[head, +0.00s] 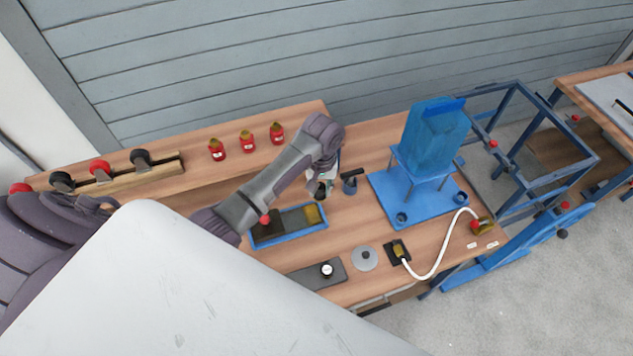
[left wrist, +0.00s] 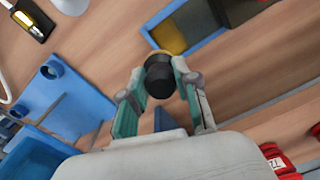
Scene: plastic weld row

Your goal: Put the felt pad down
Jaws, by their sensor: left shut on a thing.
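My left gripper (head: 321,190) is over the bench, just beyond the far right corner of a blue tray (head: 291,237). In the left wrist view the left gripper (left wrist: 158,80) is shut on a short round black piece with a tan rim, which I take to be the felt pad (left wrist: 160,82). The pad is hardly distinguishable in the head view. The blue tray (left wrist: 208,42) is just past the fingertips. It has a dark section, a grey section and a yellow piece (head: 313,214) at its right end. My right gripper is not in view.
A small blue holder with a black top (head: 350,184) stands close right of the gripper. Farther right is a blue base plate (head: 381,192) with a blue box (head: 435,138). Red bottles (head: 247,142) stand behind.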

